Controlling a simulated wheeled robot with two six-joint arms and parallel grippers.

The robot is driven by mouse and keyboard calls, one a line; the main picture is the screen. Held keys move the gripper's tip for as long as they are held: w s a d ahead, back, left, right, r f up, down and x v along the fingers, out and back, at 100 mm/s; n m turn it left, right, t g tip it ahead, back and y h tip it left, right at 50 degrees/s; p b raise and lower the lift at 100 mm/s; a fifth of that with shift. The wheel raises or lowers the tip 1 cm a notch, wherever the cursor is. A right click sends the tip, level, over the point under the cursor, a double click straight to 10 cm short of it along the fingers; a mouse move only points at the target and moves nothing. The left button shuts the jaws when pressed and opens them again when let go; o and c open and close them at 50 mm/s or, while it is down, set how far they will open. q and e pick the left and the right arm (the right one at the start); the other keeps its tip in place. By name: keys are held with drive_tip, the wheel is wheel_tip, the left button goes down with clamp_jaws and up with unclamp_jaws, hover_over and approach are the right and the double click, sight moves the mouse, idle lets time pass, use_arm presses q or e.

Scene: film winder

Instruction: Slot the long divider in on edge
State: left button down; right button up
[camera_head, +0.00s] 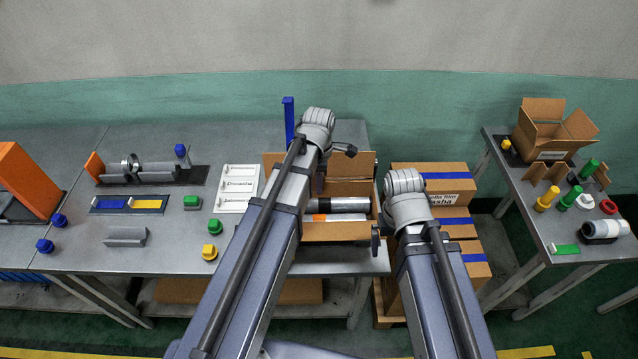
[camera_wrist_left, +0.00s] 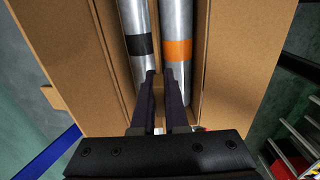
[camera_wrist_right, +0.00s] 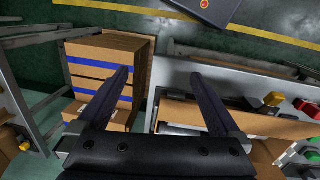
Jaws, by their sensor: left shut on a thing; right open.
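The open cardboard box (camera_head: 320,232) stands on the table and holds two silver film rolls. One roll has a black band (camera_wrist_left: 139,45) and the other an orange band (camera_wrist_left: 178,48). My left gripper (camera_wrist_left: 158,74) points down into the box with its fingers close together between the rolls. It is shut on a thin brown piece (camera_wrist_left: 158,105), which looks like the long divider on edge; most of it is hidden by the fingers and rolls. I cannot tell how deep it sits. My right gripper (camera_wrist_right: 162,78) is open and empty beside the box.
Closed boxes with blue tape (camera_head: 452,190) are stacked right of the table. The right table carries another open box (camera_head: 552,130) and small cardboard dividers (camera_head: 541,171). A winder (camera_head: 150,172), white label sheet (camera_head: 238,188) and coloured knobs occupy the left table.

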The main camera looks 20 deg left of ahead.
sight(319, 205)
use_arm(q)
drive_tip(key=shift+f, duration=0.2)
drive_tip(key=shift+f+b, duration=4.75)
drive_tip(key=shift+b, duration=0.2)
drive_tip(key=c, duration=0.9)
unclamp_jaws()
drive_tip(key=shift+s, duration=0.1)
drive_tip(key=shift+o, duration=0.2)
drive_tip(key=shift+r, duration=0.1)
drive_tip(key=shift+o, duration=1.3)
drive_tip(key=shift+r+p, duration=0.4)
drive_tip(key=shift+p, duration=0.15)
drive_tip(key=shift+r+p, duration=3.05)
drive_tip(key=shift+r, duration=0.05)
